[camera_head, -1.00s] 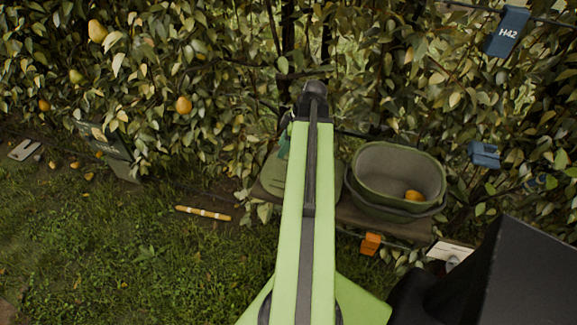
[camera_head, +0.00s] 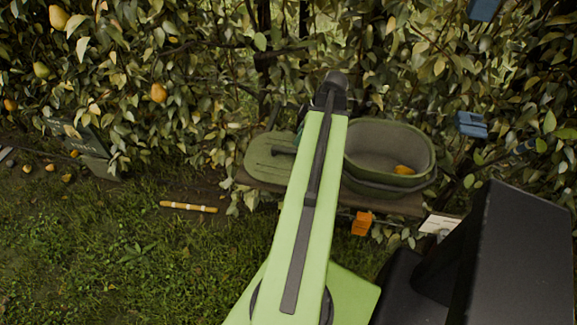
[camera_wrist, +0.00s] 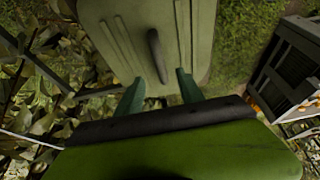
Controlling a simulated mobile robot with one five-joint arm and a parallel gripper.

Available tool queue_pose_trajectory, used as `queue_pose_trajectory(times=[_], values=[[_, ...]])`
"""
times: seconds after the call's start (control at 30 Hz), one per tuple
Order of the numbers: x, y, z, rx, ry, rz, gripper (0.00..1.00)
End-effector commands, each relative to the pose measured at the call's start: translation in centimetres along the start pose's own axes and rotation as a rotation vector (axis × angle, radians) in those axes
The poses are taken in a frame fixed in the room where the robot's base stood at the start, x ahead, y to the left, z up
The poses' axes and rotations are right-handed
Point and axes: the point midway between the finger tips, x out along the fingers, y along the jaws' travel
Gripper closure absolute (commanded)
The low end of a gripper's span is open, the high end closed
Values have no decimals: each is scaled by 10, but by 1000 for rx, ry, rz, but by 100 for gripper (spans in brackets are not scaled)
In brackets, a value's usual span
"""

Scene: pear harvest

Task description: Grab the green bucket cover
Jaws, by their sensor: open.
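The green bucket cover (camera_head: 268,160) lies on a wooden bench to the left of the bucket, partly hidden behind my arm in the head view. In the wrist view the cover (camera_wrist: 190,40) shows ribs and a dark raised handle (camera_wrist: 157,55). My gripper (camera_wrist: 160,90) is open, with its two teal fingers spread and pointing toward the cover. The handle is beyond the fingertips, roughly in line with the gap between them. I cannot tell how far apart they are. The green bucket (camera_head: 388,158) stands on the bench with a pear (camera_head: 404,170) inside.
The wooden bench (camera_head: 400,205) carries the bucket, and an orange clip (camera_head: 362,223) is at its front edge. A dark crate (camera_wrist: 290,70) shows at the right in the wrist view. Foliage is close behind.

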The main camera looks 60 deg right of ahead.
Motion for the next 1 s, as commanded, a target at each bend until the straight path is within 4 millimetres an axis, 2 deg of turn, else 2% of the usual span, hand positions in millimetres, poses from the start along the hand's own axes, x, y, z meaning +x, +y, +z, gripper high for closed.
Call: queue_pose_trajectory(times=[0.03, 0.2, 0.47, 0.77, 1.0], values=[[22, 0, 4, -3, 0, 0, 55], [53, 0, 2, -1, 0, -1, 55], [58, 0, -1, -2, 0, -1, 55], [106, 0, -1, -3, 0, -1, 55], [104, 0, -4, -2, 0, -1, 55]])
